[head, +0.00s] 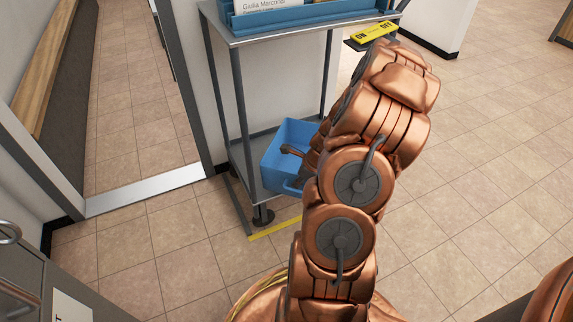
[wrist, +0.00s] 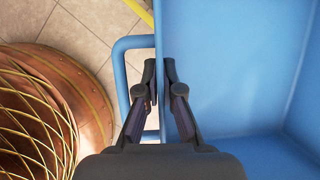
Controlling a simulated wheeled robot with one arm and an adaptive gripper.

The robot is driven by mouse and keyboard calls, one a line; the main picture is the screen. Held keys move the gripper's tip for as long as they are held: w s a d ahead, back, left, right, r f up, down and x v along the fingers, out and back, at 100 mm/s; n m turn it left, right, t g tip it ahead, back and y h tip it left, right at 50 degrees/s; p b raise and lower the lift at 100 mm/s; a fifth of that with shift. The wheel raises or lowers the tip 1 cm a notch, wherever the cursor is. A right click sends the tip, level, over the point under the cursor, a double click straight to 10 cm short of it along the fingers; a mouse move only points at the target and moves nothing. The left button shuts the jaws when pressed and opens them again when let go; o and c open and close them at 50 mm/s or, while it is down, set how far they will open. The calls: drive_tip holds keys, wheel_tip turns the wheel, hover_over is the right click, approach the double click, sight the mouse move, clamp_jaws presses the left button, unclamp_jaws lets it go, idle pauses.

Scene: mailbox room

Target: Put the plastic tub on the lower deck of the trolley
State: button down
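The blue plastic tub (head: 287,138) is inside the frame of the grey metal trolley (head: 245,110), at the level of its lower deck (head: 243,186). I cannot tell whether its base rests on the deck or hangs just above it. In the wrist view the tub (wrist: 235,60) fills the right side, empty where visible, with a loop handle (wrist: 121,85) on its left. My gripper (wrist: 159,68) straddles the tub's near wall, one finger inside and one between wall and handle. The fingers appear closed on the wall. My arm hides the tub's right part in the head view.
Blue trays (head: 300,15) with a name label fill the trolley's top shelf. A yellow floor line (head: 274,228) runs before the trolley. A grey cabinet (head: 35,285) is at lower left. Tiled floor is clear at right.

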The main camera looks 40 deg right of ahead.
drive_tip(key=w+d+b, duration=0.1)
drive_tip(key=w, duration=0.2)
drive_tip(key=w+d+b, duration=0.1)
drive_tip(key=w+d, duration=0.1)
drive_tip(key=w, duration=0.1)
drive_tip(key=w+d+f+b, duration=0.1)
drive_tip(key=w+d, duration=0.1)
drive_tip(key=w, duration=0.1)
drive_tip(key=shift+f, duration=0.1)
drive_tip(key=shift+w+d+b, duration=0.3)
drive_tip(key=shift+w+b, duration=0.1)
drive_tip(key=shift+w, duration=0.15)
drive_tip(key=shift+f+b, duration=1.3)
drive_tip(key=shift+f, duration=0.45)
drive_tip(key=shift+r, duration=0.1)
drive_tip(key=c, duration=1.3)
unclamp_jaws()
